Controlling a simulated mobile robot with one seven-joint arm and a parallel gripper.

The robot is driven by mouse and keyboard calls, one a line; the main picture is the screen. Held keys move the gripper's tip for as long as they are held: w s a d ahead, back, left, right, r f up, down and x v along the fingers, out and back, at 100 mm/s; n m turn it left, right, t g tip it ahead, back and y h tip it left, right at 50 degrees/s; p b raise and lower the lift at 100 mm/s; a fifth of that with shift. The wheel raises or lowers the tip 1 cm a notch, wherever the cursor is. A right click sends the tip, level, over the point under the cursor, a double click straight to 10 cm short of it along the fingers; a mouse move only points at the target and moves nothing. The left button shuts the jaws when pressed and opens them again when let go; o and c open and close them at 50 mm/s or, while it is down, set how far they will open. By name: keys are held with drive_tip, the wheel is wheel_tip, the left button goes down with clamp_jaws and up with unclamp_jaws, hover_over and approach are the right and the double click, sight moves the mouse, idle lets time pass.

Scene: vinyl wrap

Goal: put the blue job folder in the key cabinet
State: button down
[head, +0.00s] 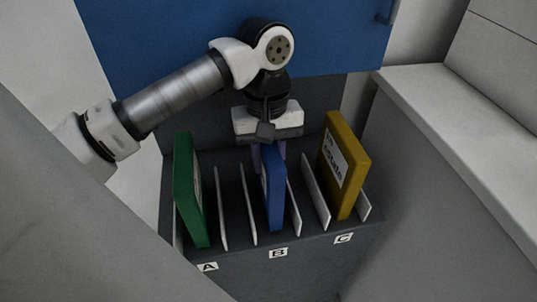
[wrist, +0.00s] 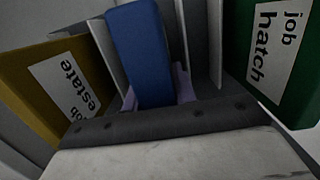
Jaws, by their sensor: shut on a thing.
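The blue job folder (head: 272,190) stands upright in the slot marked B of the dark divided rack (head: 310,245). My gripper (head: 267,148) is above it, pointing down, with its fingers shut on the folder's top rear part. In the wrist view the blue folder (wrist: 140,55) rises between the purplish fingertips (wrist: 155,97). Its lower end is hidden in the rack. A blue panel (head: 170,45) with a handle stands behind the rack; I cannot tell whether it belongs to the key cabinet.
A green folder (head: 188,190) stands in slot A and a yellow folder (head: 345,165) in slot C. Thin white dividers (head: 221,208) separate the slots. Grey walls or counters flank the rack, with a pale ledge (head: 450,105) at the right.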

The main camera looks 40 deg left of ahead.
drive_tip(key=shift+f+b, duration=0.6)
drive_tip(key=c, duration=1.1)
unclamp_jaws()
drive_tip(key=shift+o, duration=0.2)
drive_tip(key=shift+r, duration=0.1)
drive_tip(key=r, duration=0.9)
drive_tip(key=w+a+r, duration=0.1)
drive_tip(key=r, duration=0.3)
drive_tip(key=shift+a+r+b, duration=0.1)
drive_tip(key=shift+r+b, duration=0.2)
drive_tip(key=shift+b, duration=0.1)
